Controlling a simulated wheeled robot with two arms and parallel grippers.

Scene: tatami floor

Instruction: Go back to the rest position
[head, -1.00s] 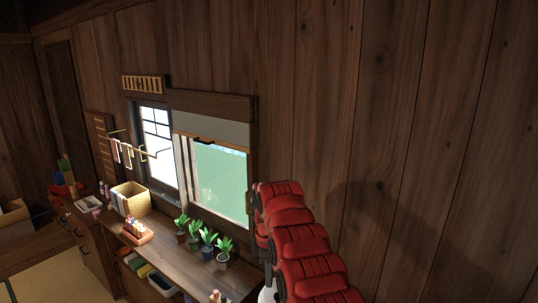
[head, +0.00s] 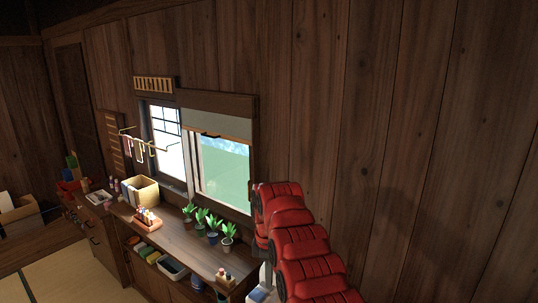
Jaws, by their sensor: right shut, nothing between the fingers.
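My right arm comes in from the bottom as a chain of red links. My right gripper (head: 261,241) is a small dark shape at the arm's far end, in front of the counter's right end. It is shut and empty, and the red links partly hide it. My left gripper is not in view.
A wooden counter (head: 185,243) runs under the window (head: 222,172). It bears several potted plants (head: 212,226), a bottle tray (head: 147,220) and a box of books (head: 146,190). Bins (head: 172,268) sit on the shelf below. A plank wall (head: 400,130) fills the right. Tatami (head: 70,278) shows lower left.

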